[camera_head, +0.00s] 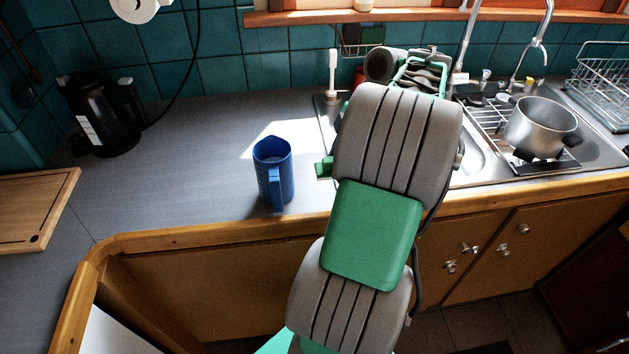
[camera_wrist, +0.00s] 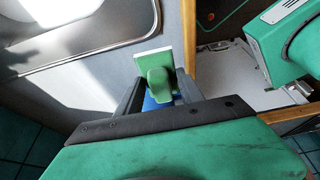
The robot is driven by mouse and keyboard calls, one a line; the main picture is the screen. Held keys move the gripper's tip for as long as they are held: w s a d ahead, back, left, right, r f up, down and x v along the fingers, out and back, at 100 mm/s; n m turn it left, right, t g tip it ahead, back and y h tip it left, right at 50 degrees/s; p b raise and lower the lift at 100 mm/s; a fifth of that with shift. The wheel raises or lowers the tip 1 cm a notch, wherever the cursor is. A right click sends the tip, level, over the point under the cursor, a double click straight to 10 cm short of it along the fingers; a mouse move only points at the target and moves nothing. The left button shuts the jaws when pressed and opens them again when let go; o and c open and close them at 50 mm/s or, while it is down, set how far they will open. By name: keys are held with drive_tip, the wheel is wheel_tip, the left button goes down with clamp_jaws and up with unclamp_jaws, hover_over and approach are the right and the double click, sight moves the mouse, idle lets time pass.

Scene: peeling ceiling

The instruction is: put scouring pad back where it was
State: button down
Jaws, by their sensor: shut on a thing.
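In the wrist view, my gripper (camera_wrist: 158,88) has its two dark fingers on either side of a small green piece with a pale edge, which I take to be the scouring pad (camera_wrist: 153,61). It is shut on this piece. A bit of blue shows between the fingers, and I cannot tell what it belongs to. The grey counter lies beyond the pad, between the sink and the wooden front edge.
A blue measuring jug (camera_head: 273,175) stands on the counter left of my arm. The sink (camera_head: 595,148) with a metal pot (camera_head: 540,127) is at right. A black kettle (camera_head: 103,115) and cutting board (camera_head: 35,208) are at left. The counter between kettle and jug is clear.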

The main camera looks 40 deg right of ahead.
approach(311, 189)
drive_tip(key=x, duration=0.5)
drive_tip(key=shift+w+a, duration=0.1)
drive_tip(key=shift+a, duration=0.1)
drive_tip(key=shift+f, duration=0.4)
drive_tip(key=shift+f, duration=0.1)
drive_tip(key=shift+f+b, duration=0.15)
drive_tip(key=shift+b, duration=0.15)
drive_tip(key=c, duration=0.7)
unclamp_jaws()
drive_tip(key=shift+c, duration=0.2)
drive_tip(key=shift+r+p, duration=0.4)
drive_tip(key=shift+r, duration=0.05)
drive_tip(key=p+v, duration=0.1)
drive_tip(key=v, duration=1)
drive_tip(key=shift+d+r+p, duration=0.25)
drive_tip(key=shift+r+p, duration=0.05)
drive_tip(key=shift+p, duration=0.1)
